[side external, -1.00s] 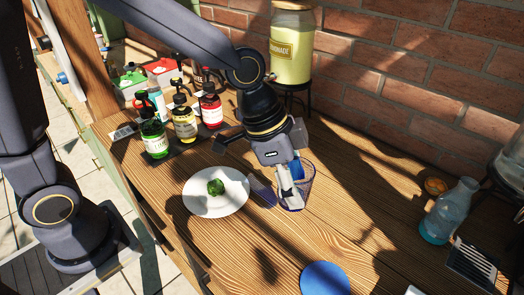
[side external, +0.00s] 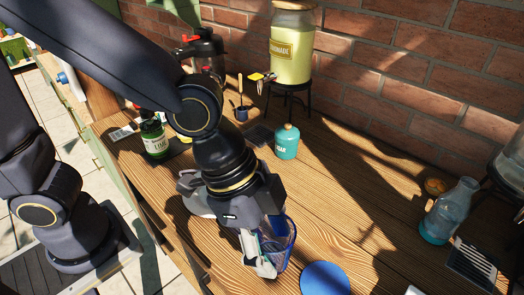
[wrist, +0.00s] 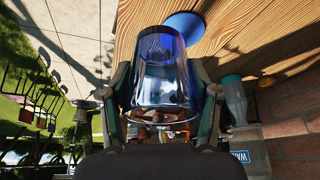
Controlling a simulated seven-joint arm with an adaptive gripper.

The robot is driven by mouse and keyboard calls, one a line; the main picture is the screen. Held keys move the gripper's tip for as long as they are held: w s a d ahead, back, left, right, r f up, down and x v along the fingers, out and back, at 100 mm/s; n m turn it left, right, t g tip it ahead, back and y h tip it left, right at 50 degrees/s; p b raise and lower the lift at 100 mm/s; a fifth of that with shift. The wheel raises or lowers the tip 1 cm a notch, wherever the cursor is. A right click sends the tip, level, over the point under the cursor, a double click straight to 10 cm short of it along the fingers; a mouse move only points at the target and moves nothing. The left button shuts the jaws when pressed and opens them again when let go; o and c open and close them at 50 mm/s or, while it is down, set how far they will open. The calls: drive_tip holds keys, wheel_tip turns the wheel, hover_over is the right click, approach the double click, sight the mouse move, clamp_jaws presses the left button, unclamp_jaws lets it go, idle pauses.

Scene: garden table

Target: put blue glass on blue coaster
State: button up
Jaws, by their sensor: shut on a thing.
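The blue glass (side external: 289,239) is clear and blue-tinted. My gripper (side external: 268,258) is shut on it, with the fingers on either side. In the wrist view the glass (wrist: 160,75) fills the space between the fingers of my gripper (wrist: 160,105). The round flat blue coaster (side external: 325,278) lies on the table at the bottom of the side view, just right of the glass and apart from it in the picture. The coaster (wrist: 186,27) also shows beyond the glass in the wrist view, partly covered by it. The height of the glass above the table is hard to tell.
A green bottle (side external: 153,138), a teal sugar jar (side external: 286,142) and a lemonade jar (side external: 292,48) on a stand are farther back. A blue bottle (side external: 446,215) stands right near a dark striped mat (side external: 472,264).

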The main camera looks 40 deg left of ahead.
drive_tip(key=w+d+f, duration=0.4)
drive_tip(key=w+f, duration=0.1)
drive_tip(key=w+d+f, duration=0.2)
drive_tip(key=f, duration=0.1)
drive_tip(key=shift+w+d, duration=0.3)
drive_tip(key=shift+d, duration=0.05)
drive_tip(key=shift+w+d+f, duration=0.15)
drive_tip(key=shift+f, duration=1.6)
drive_tip(key=shift+f, duration=0.15)
drive_tip(key=o, duration=1.3)
